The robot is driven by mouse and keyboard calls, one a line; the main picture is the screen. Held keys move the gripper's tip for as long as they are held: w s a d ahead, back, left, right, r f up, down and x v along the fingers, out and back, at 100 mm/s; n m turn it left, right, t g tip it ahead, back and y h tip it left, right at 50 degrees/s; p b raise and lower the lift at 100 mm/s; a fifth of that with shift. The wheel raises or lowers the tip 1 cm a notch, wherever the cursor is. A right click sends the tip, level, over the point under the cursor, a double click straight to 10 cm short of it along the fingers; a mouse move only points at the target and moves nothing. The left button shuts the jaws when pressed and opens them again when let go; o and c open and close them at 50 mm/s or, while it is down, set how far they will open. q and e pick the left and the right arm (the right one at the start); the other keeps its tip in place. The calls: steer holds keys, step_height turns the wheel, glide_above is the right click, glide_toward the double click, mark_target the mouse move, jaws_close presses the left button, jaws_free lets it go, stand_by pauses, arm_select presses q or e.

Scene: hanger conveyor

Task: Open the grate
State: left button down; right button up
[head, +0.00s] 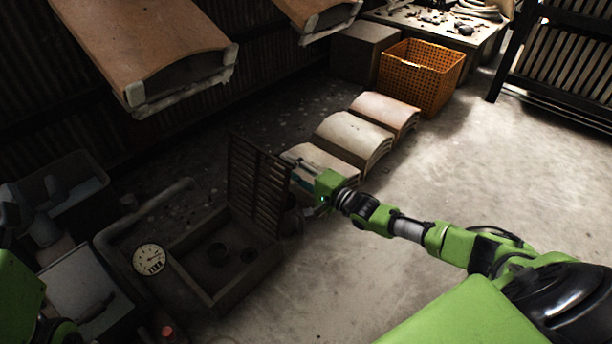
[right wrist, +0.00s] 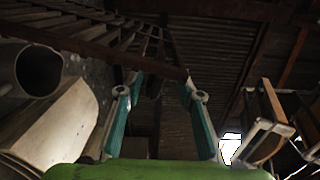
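The dark slatted grate (head: 258,185) stands raised, nearly upright, at the back right edge of a box-like pit (head: 191,288). The pit is open from above, and two dark round shapes show inside it. My right gripper (head: 298,178) is just right of the grate's edge. In the right wrist view its teal-padded fingers (right wrist: 162,80) are spread apart with nothing clamped between them. The grate's slats (right wrist: 75,30) cross the upper left there, and one corner reaches close to the fingertips; contact cannot be told. My left gripper is not in view.
Curved tiles (head: 353,138) lie in a row behind my right gripper. An orange basket (head: 420,75) stands at the back. A pipe with a round gauge (head: 149,259) runs left of the pit. Large tiles (head: 150,45) hang overhead. The floor at right is clear.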

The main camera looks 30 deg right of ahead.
steer(key=v, duration=1)
steer(key=shift+s, duration=0.4)
steer(key=shift+d, duration=0.1)
